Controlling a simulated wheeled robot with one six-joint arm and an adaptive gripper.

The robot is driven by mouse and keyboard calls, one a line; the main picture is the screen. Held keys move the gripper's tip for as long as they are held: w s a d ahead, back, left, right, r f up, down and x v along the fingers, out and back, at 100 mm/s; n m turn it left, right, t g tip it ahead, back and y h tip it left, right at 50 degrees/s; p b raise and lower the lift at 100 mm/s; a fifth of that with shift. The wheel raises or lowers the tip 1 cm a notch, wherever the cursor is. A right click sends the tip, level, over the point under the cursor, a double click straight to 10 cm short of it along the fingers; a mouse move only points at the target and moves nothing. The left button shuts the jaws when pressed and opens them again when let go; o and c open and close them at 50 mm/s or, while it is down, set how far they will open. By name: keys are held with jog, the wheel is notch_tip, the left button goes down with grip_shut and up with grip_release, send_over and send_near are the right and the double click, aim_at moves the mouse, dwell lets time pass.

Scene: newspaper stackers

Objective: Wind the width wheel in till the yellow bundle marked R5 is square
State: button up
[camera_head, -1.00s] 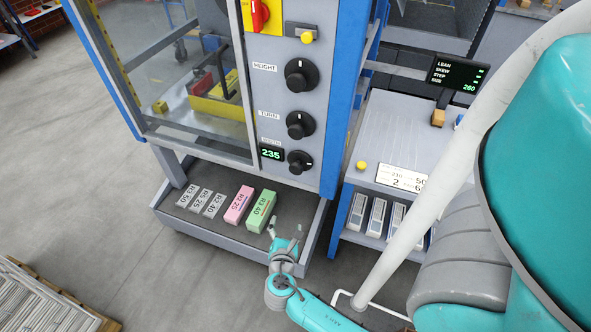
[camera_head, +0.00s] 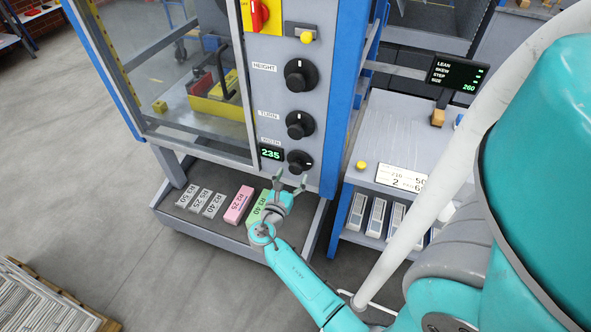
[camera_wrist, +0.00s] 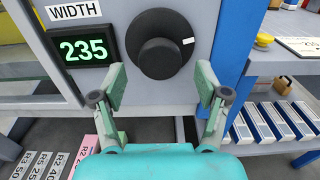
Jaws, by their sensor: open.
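The width wheel (camera_head: 300,161) is a black knob low on the grey panel; it also shows in the wrist view (camera_wrist: 160,45), its white mark pointing right. The WIDTH display (camera_wrist: 83,49) beside it reads 235 in green. My gripper (camera_head: 290,179) is open and empty, just below the wheel. In the wrist view its two fingers (camera_wrist: 162,85) stand apart below the knob, not closed on it. I cannot make out a yellow bundle marked R5. A grey bundle in the low tray seems marked R5 25 (camera_head: 200,202).
Height (camera_head: 300,75) and turn (camera_head: 300,125) knobs sit above the width wheel. A pink bundle (camera_head: 238,205) and a partly hidden green one (camera_head: 258,206) lie in the tray. Right stands a shelf unit with a screen (camera_head: 457,74) reading LEAN, SKEW, STEP, SIZE 260.

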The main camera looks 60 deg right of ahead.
aim_at(295, 172)
jog(key=shift+w+d, duration=0.15)
jog(key=shift+d, duration=1.65)
jog(key=c, duration=1.2)
